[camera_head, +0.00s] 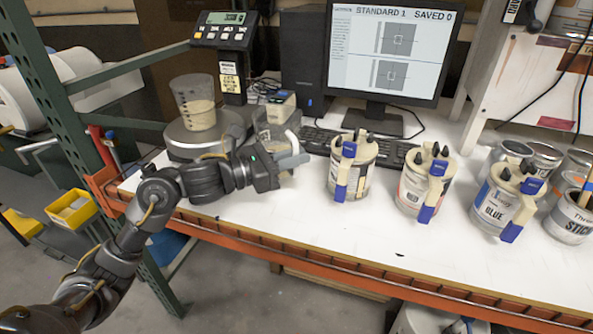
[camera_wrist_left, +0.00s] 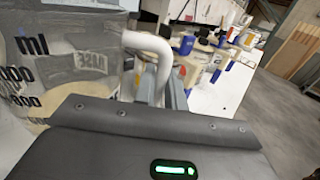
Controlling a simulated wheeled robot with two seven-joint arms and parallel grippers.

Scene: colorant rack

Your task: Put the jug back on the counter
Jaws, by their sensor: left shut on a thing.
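The jug (camera_head: 270,132) is a clear measuring jug with a pale handle, just right of the scale in the head view and partly hidden behind my left gripper (camera_head: 290,161). In the left wrist view the jug (camera_wrist_left: 62,68) fills the left side, with dark ml markings. Its handle (camera_wrist_left: 150,43) runs down between the fingers of my left gripper (camera_wrist_left: 163,88), which is shut on it. I cannot tell whether the jug's base touches the white counter (camera_head: 270,212). My right gripper is not in view.
A clear beaker (camera_head: 195,102) of pale contents stands on the scale (camera_head: 190,141). Several colorant cans, including one marked BLUE (camera_head: 492,207), stand to the right. The monitor (camera_head: 385,50) and keyboard (camera_head: 325,139) are behind. The counter's front strip is clear, bounded by an orange beam (camera_head: 330,267).

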